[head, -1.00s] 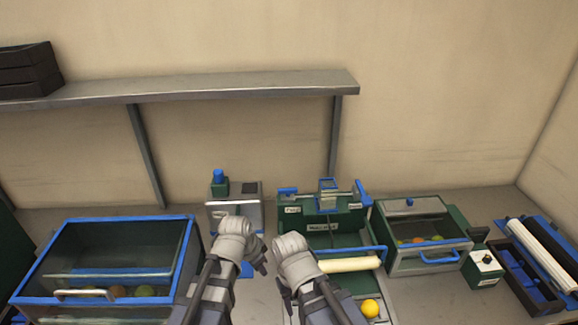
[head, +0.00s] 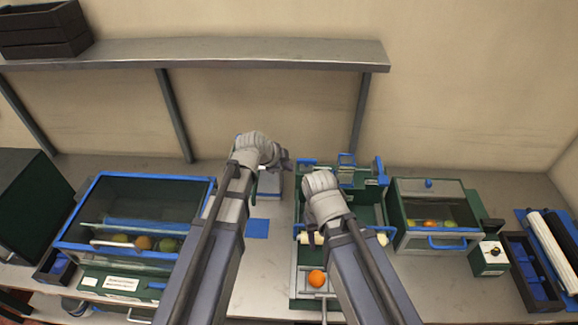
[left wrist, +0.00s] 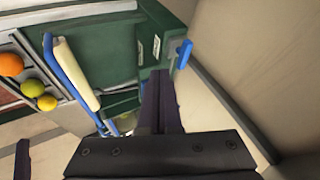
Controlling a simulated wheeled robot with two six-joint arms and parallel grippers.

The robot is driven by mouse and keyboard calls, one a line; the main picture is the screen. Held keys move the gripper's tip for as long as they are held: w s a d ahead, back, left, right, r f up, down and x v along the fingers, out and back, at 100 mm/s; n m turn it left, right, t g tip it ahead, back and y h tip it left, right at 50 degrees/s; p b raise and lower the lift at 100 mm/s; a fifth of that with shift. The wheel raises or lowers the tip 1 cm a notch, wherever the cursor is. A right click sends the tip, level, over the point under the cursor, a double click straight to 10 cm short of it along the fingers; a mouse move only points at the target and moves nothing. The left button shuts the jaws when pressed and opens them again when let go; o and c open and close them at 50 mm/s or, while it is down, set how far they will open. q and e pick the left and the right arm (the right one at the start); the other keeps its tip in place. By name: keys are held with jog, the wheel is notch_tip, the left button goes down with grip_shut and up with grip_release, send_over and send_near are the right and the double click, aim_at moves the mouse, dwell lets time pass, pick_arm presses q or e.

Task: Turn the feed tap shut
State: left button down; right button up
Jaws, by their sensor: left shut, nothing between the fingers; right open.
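The green feed unit (head: 367,205) stands at the back centre, with label plates and blue fittings on top. A blue lever-like part (head: 307,161) at its back left corner may be the feed tap; I cannot tell its setting. My left gripper (head: 287,161) is shut and empty, just left of that corner. In the left wrist view its closed dark fingers (left wrist: 161,98) lie near the unit's green labelled panel (left wrist: 115,50) and a blue part (left wrist: 184,53). My right gripper (head: 322,198) is open over the unit's front left; its fingers are mostly hidden behind its wrist.
An orange (head: 317,277) lies in the tray in front of the unit. A blue-rimmed bin (head: 150,180) with fruit stands left, a lidded glass box (head: 428,188) with fruit right. A control box (head: 490,258) is farther right. A grey shelf (head: 230,52) runs above.

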aim_at(307, 163)
pick_arm(q)
jog(key=w+d+f+b, duration=0.1)
jog(key=w+f+b, duration=0.1)
jog(key=w+d+f+b, duration=0.1)
jog(key=w+f+b, duration=0.1)
jog(key=w+d+f+b, duration=0.1)
jog(key=w+f+b, duration=0.1)
jog(key=w, duration=0.1)
jog(key=shift+d+f, duration=0.1)
jog(key=shift+f, duration=0.25)
jog(key=shift+w, duration=0.5)
